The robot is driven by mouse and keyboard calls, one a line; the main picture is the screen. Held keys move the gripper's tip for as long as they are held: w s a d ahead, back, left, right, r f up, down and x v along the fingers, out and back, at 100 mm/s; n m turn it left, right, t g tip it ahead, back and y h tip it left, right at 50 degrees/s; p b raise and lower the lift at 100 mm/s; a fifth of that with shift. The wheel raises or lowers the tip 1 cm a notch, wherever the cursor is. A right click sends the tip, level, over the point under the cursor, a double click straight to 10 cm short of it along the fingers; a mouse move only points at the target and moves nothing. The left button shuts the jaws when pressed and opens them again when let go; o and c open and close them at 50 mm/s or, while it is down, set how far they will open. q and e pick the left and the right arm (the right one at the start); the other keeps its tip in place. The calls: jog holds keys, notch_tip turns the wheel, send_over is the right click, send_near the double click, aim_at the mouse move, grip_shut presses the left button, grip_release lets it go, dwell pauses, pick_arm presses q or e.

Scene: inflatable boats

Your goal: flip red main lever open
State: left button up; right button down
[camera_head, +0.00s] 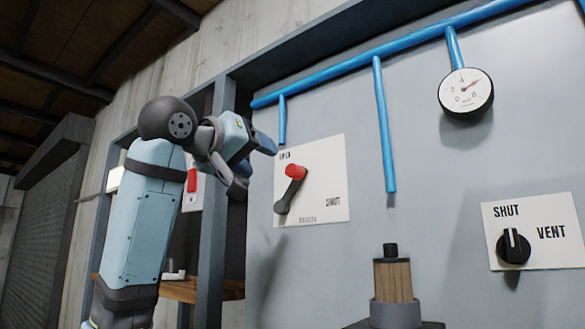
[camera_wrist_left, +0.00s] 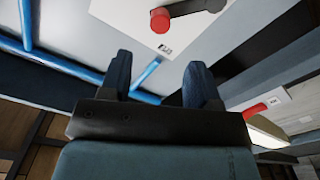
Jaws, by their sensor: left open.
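The red main lever has a red knob (camera_head: 296,171) on a dark arm (camera_head: 288,195). It is mounted on a white plate (camera_head: 335,175) marked OPEN at upper left and SHUT at right. Its arm points up and slightly right from its lower end. The red knob also shows at the top of the left wrist view (camera_wrist_left: 160,20). My left gripper (camera_head: 252,165) is open and empty, left of the lever and apart from it. In the left wrist view its two fingers (camera_wrist_left: 160,75) stand apart with nothing between them. My right gripper is not in view.
Blue pipes (camera_head: 384,125) run along the grey panel, with a gauge (camera_head: 465,92) at upper right. A black SHUT/VENT knob (camera_head: 514,246) is at right. A wooden block fitting (camera_head: 392,281) stands below. Another red handle (camera_head: 192,180) is behind a dark frame post (camera_head: 214,240) at left.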

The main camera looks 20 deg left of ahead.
aim_at(291, 170)
pick_arm(q)
jog(key=p+x, duration=0.3)
jog(key=x, duration=0.7)
jog(key=shift+w+d+p, duration=0.15)
jog(key=shift+w+p, duration=0.15)
jog(key=shift+w, duration=0.2)
jog(key=shift+f, duration=0.1)
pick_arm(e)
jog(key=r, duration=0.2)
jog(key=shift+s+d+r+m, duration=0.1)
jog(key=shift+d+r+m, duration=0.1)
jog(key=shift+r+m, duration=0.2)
pick_arm(q)
jog(key=shift+c, duration=1.2)
grip_shut()
jog(key=shift+s, duration=0.15)
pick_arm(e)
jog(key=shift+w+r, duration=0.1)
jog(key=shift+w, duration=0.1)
